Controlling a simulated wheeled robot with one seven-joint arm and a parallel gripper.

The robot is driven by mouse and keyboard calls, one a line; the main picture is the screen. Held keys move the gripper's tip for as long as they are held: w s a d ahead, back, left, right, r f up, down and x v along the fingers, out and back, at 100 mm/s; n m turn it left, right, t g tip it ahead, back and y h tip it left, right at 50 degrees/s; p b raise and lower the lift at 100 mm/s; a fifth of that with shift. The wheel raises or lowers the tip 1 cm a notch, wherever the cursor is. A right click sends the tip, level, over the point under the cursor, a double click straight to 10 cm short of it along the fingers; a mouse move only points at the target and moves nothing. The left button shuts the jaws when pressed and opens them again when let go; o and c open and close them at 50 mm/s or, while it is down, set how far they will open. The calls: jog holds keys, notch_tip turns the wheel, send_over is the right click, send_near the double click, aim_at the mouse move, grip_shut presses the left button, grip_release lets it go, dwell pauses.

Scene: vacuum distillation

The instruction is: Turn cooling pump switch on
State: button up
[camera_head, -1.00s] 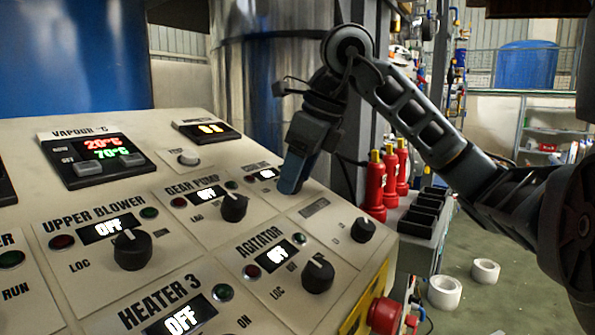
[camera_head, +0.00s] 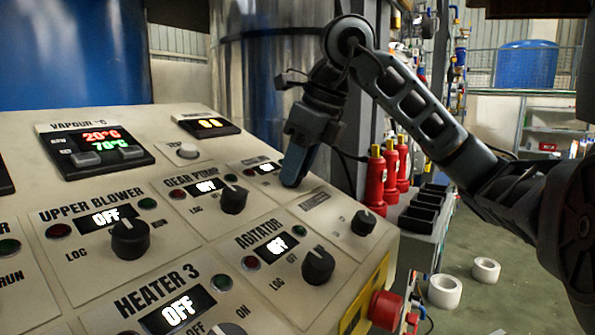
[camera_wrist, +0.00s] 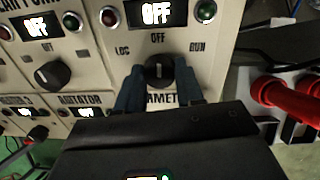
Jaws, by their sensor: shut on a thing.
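The cooling pump panel sits at the far right of the control desk in the head view, with a small lit display (camera_head: 267,168) and a label partly hidden by my gripper. My gripper (camera_head: 293,178) reaches down onto this panel and covers its switch there. In the wrist view, the black switch knob (camera_wrist: 158,72) is between my two blue fingers (camera_wrist: 159,90), which are shut on it. The knob's white mark points toward the OFF label, with LOC and RUN on either side. The display above it (camera_wrist: 157,13) reads OFF.
Close by are the gear pump knob (camera_head: 233,199), the agitator knob (camera_head: 318,266) and an ammeter-side knob (camera_head: 363,223). The upper blower knob (camera_head: 130,238) is further left. Red cylinders (camera_head: 376,180) stand right of the desk, and a red button (camera_head: 385,311) is at its front edge.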

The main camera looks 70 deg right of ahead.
jog(key=m+b, duration=0.2)
jog(key=b, duration=0.1)
jog(key=shift+f, duration=0.3)
jog(key=m+b, duration=0.4)
jog(key=b, duration=0.1)
jog(key=m+b, duration=0.3)
jog(key=shift+r, duration=0.1)
jog(key=shift+r+m+b, duration=0.15)
jog(key=shift+m+b, duration=0.75)
jog(key=shift+m, duration=0.1)
jog(key=shift+r, duration=0.1)
jog(key=o, duration=1)
jog(key=shift+o, duration=0.2)
jog(key=shift+r, duration=0.1)
jog(key=v, duration=0.7)
jog(key=shift+s+a+r, duration=0.15)
jog(key=shift+s+r, duration=0.05)
jog(key=shift+r, duration=0.05)
